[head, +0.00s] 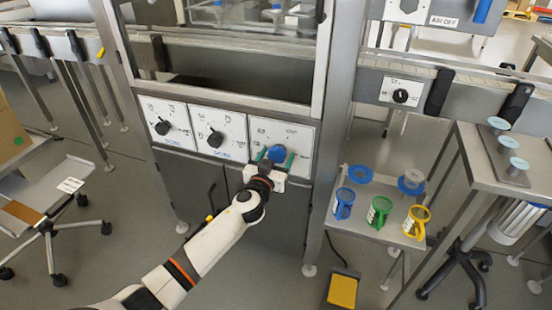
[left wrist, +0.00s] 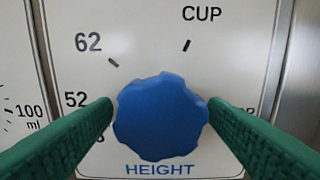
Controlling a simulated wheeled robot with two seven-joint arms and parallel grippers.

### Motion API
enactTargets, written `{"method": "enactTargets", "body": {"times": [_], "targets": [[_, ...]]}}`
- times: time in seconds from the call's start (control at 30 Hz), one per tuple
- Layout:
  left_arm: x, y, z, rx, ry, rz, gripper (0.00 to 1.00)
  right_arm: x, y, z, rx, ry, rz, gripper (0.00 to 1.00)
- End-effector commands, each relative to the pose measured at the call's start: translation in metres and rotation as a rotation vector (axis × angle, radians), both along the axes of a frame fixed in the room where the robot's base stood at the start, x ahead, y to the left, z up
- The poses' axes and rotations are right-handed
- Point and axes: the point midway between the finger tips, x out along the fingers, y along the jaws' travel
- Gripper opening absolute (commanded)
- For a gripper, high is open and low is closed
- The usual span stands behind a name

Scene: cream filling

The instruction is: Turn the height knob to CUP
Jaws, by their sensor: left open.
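The height knob (left wrist: 160,117) is a blue, lobed knob on a white dial plate (left wrist: 150,30). The plate reads HEIGHT below the knob, 52 and 62 at its left and upper left, and CUP at its upper right. The knob also shows in the head view (head: 277,153), on the rightmost plate of the machine. My left gripper (head: 276,160) is open, with one green finger on each side of the knob. In the left wrist view the fingertips (left wrist: 160,110) are close to the knob's sides; I cannot tell if they touch. No pointer mark shows on the knob. My right gripper is not in view.
Two plates with black knobs (head: 164,128) (head: 215,139) sit left of the height plate. A metal shelf (head: 345,222) at the right holds blue, green and yellow funnel-like parts (head: 379,211). A yellow pedal (head: 342,291) stands on the floor. A glazed guard (head: 215,50) is above.

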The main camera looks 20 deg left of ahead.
Motion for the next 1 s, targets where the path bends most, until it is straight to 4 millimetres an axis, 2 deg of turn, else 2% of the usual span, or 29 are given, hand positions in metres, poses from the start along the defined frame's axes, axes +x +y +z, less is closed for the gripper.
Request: {"method": "enactTargets", "body": {"times": [0.27, 0.53, 0.77, 1.0], "targets": [[0.0009, -0.0001, 0.0, 0.0, 0.0, 0.0, 0.66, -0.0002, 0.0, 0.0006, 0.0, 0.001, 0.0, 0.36], [0.0008, 0.0, -0.0001, 0.001, 0.0, 0.0, 0.23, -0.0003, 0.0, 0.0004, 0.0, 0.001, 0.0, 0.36], [0.0007, 0.0001, -0.0002, 0.02, -0.001, 0.0, 0.23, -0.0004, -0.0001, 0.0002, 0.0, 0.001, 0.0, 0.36], [0.0005, 0.0005, -0.0005, 0.126, -0.004, 0.0, 0.23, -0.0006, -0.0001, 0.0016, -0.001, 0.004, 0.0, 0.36]]}}
